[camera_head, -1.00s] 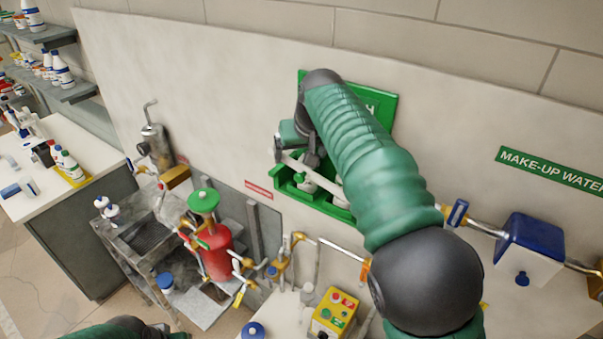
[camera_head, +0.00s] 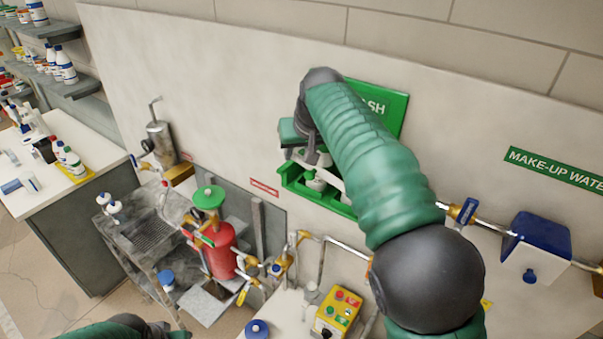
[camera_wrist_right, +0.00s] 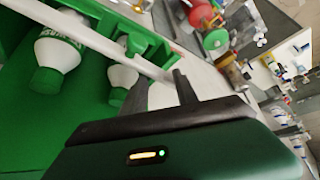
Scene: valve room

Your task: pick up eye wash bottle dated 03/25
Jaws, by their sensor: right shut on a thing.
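The green eye wash station (camera_head: 310,190) hangs on the wall panel, with its sign partly hidden behind my right arm. In the right wrist view two white bottles with green caps sit in it, a nearer one (camera_wrist_right: 57,58) and another (camera_wrist_right: 122,77) close to my fingers. No date is readable on either. A white bar (camera_wrist_right: 95,38) runs in front of them. My right gripper (camera_head: 318,160) is at the station, and in the wrist view (camera_wrist_right: 160,68) it appears shut on the white bar's end.
A red tank with a green handwheel (camera_head: 222,250) and brass-valved pipes stand below left. A yellow button box (camera_head: 338,312) sits on the bench below. A blue and white pipe unit (camera_head: 535,245) is at right. Shelves with bottles (camera_head: 65,85) are at far left.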

